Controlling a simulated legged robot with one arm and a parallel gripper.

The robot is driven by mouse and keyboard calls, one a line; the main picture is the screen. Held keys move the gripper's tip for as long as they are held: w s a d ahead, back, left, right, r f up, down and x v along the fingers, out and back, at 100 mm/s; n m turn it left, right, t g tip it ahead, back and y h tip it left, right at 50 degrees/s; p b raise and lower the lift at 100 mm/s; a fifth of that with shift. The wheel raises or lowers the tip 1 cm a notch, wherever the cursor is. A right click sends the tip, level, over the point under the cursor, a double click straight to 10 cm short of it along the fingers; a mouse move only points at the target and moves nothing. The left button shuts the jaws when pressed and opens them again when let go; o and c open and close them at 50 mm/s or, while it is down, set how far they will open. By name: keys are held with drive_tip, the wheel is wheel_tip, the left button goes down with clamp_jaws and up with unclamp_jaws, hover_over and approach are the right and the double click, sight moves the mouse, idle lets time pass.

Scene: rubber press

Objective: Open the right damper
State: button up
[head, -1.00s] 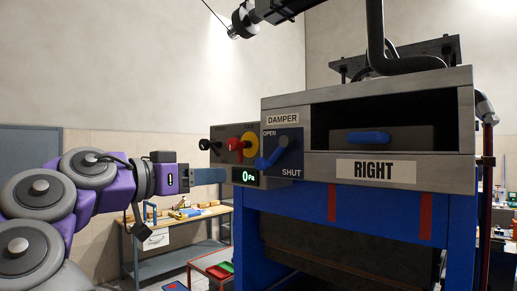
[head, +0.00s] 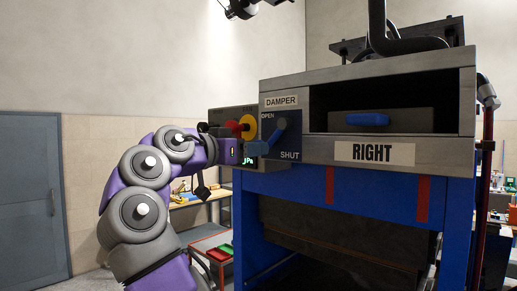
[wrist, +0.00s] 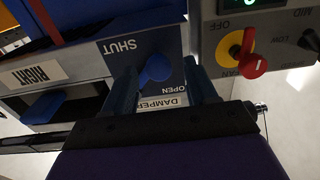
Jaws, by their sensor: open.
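The right damper's blue lever (head: 274,134) sits on a dark blue plate (head: 292,138) marked OPEN at upper left and SHUT at lower right. In the head view the lever slants down and left from its pivot. My gripper (head: 254,148) is open in front of the plate's left side. In the wrist view, which is upside down, the lever (wrist: 155,69) shows between the two spread fingers of my gripper (wrist: 162,84). I cannot tell whether a finger touches it. The DAMPER label is partly hidden behind my gripper there.
The sign RIGHT (head: 374,152) is on the press front, below a drawer with a blue handle (head: 367,119). Left of the plate are a yellow-and-red switch (head: 245,127) and a display (head: 248,161), partly covered by my arm. A workbench (head: 200,207) stands behind.

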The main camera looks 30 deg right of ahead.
sight(274, 135)
drive_tip(key=shift+x, duration=1.75)
drive_tip(key=shift+c, duration=0.3)
drive_tip(key=shift+a, duration=0.1)
clamp_jaws()
